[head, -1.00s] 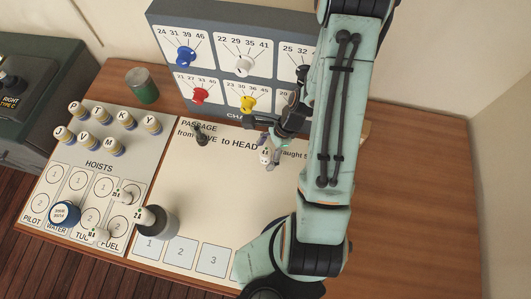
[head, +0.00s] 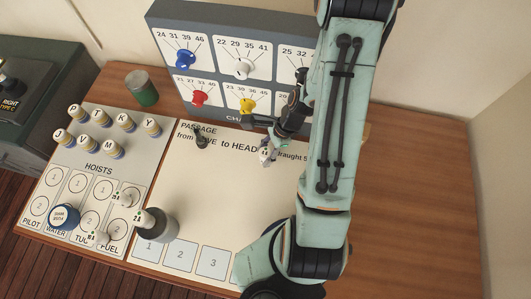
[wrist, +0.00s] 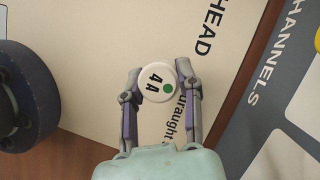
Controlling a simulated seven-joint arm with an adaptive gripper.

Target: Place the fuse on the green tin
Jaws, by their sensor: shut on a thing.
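The fuse (wrist: 158,83), a small white piece with a round top marked "4A" and a green dot, is between the two fingertips of my gripper (wrist: 160,78) in the wrist view. My gripper is shut on it. In the head view my gripper (head: 266,154) is over the white sheet near the word "HEAD", and the fuse is partly hidden by the fingers. I cannot tell whether the fuse still touches the sheet. The green tin (head: 146,93) stands upright on the wooden table at the back left, well left of my gripper.
A grey dial panel (head: 219,86) stands behind the sheet (head: 225,190). The hoists board (head: 98,168) at left carries several pegs. A dark grey cylinder (head: 160,225) stands front left. The table's right side is clear.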

